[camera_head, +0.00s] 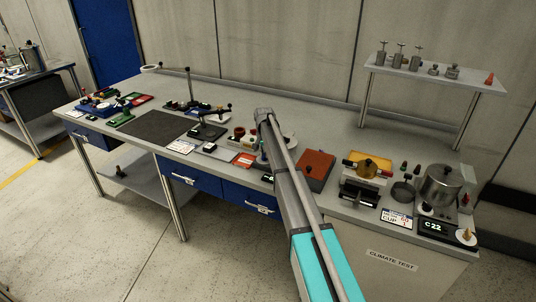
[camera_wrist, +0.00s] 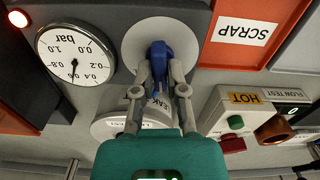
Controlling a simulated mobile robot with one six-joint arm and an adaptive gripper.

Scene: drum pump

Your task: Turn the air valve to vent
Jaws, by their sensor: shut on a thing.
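The air valve's blue handle (camera_wrist: 158,60) shows in the wrist view, in front of a pale round disc (camera_wrist: 136,32). My gripper (camera_wrist: 161,74) has its two grey fingers closed on either side of the blue handle. The handle's lower part is partly covered by the fingers, and I cannot read a vent mark or tell the handle's exact setting. A white dial gauge marked in bar (camera_wrist: 76,54) is to the left of the handle. In the head view my own arm covers this place, and the gripper's fingers cannot be made out.
A red-orange tray with a SCRAP label (camera_wrist: 243,30) is right of the handle. A box with a HOT label (camera_wrist: 243,98) and green and red buttons is at lower right. A red light (camera_wrist: 18,18) glows at upper left.

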